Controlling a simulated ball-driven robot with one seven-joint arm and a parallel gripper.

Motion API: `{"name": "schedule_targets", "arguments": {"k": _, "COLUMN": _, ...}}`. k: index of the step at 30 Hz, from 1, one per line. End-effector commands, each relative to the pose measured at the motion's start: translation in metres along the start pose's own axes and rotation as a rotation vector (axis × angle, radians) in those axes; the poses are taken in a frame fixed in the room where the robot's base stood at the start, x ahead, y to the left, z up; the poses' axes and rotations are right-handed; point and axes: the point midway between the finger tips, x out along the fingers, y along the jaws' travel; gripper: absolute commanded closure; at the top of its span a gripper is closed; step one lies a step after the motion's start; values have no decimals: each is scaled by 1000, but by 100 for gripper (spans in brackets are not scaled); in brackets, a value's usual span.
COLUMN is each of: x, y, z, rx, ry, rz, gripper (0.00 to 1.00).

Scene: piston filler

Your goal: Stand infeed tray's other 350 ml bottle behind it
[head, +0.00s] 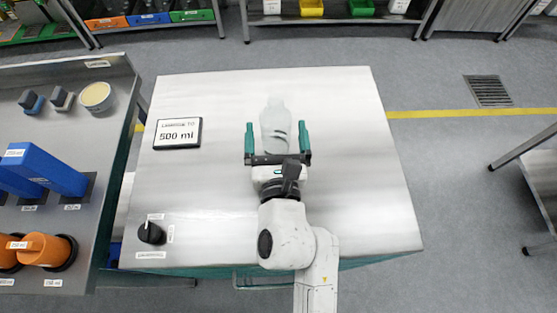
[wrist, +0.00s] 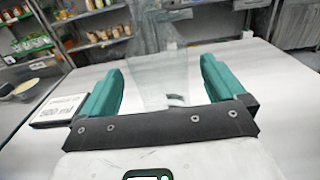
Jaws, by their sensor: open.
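A clear, see-through bottle (head: 274,122) stands on the steel table top (head: 360,200) in the head view. In the wrist view the bottle (wrist: 160,78) rises between and beyond the fingers. My gripper (head: 278,132) is open, with one green finger on each side of the bottle's lower part. In the wrist view a gap shows between each finger of my gripper (wrist: 160,85) and the bottle. I cannot tell whether the bottle's base touches the table. No infeed tray and no second bottle can be made out.
A sign reading "500 ml" (head: 178,133) lies left on the table, with a black knob (head: 151,232) at the front left. A side bench (head: 95,225) holds blue blocks (head: 50,170) and orange parts (head: 45,248). The table's right side is clear.

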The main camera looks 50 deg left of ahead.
Motion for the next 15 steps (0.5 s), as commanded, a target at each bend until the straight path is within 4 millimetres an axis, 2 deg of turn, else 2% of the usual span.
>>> {"name": "schedule_targets", "arguments": {"k": 1, "x": -12, "y": 0, "z": -5, "rx": 3, "ry": 1, "rz": -2, "gripper": 3}}
{"name": "schedule_targets", "arguments": {"k": 6, "x": -43, "y": 0, "z": -4, "rx": 3, "ry": 1, "rz": -1, "gripper": 3}}
{"name": "schedule_targets", "arguments": {"k": 10, "x": -62, "y": 1, "z": -2, "rx": 1, "ry": 1, "rz": 1, "gripper": 3}}
{"name": "schedule_targets", "arguments": {"k": 15, "x": -76, "y": 0, "z": -1, "rx": 0, "ry": 0, "rz": 1, "gripper": 3}}
